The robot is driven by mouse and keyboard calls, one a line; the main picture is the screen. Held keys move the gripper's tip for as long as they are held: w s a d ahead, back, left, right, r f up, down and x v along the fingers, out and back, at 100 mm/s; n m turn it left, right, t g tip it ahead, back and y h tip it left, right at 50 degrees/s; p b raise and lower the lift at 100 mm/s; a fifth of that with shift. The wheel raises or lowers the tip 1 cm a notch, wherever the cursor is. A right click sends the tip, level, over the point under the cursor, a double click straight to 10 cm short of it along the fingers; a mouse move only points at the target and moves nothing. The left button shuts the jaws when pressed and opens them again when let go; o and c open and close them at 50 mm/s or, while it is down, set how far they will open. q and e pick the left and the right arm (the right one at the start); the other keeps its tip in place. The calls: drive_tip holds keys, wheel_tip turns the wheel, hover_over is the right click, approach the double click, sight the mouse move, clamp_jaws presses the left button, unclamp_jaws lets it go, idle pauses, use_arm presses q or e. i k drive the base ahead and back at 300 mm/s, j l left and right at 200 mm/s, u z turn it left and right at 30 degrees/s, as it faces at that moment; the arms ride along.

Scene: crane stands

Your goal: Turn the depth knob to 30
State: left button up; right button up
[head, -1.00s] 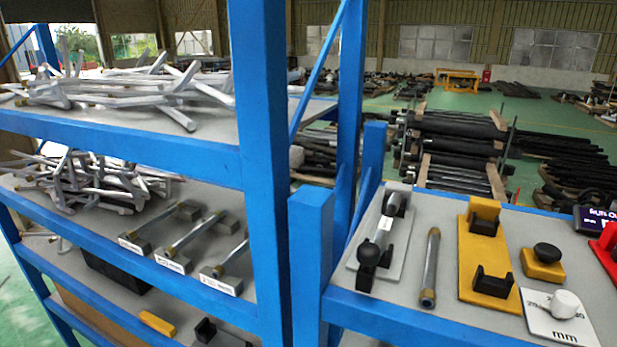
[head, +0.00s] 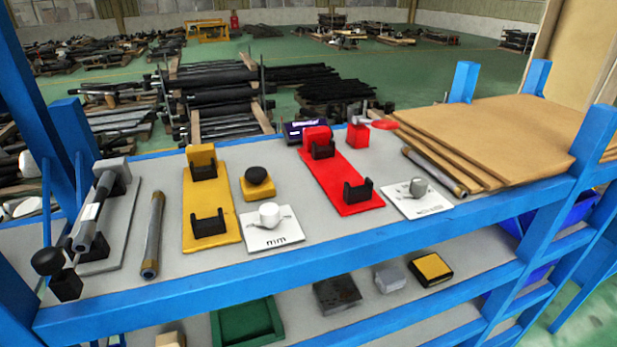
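A white knob (head: 268,213) sits on a white plate (head: 284,233) marked "mm", on the shelf top in front of a yellow block with a black round button. The plate's numbers are too small to read, and so is the knob's setting. A second, greyish knob (head: 418,187) sits on another white plate (head: 408,206) to the right of the red fixture; its marking is not readable. I cannot tell from lettering which knob is named depth. Neither of my grippers is in view.
On the blue-framed shelf (head: 300,256) stand a yellow fixture (head: 221,221), the black button (head: 256,175), a red fixture (head: 335,178), a dark display (head: 300,128), a grey clamp fixture (head: 124,208) and a loose pipe (head: 153,233). Brown boards (head: 500,135) lie at right.

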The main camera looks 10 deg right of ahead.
sight(269, 212)
drive_tip(key=i+l+u, duration=0.2)
drive_tip(key=u, duration=0.25)
drive_tip(key=i+l+u, duration=0.35)
drive_tip(key=u, duration=0.15)
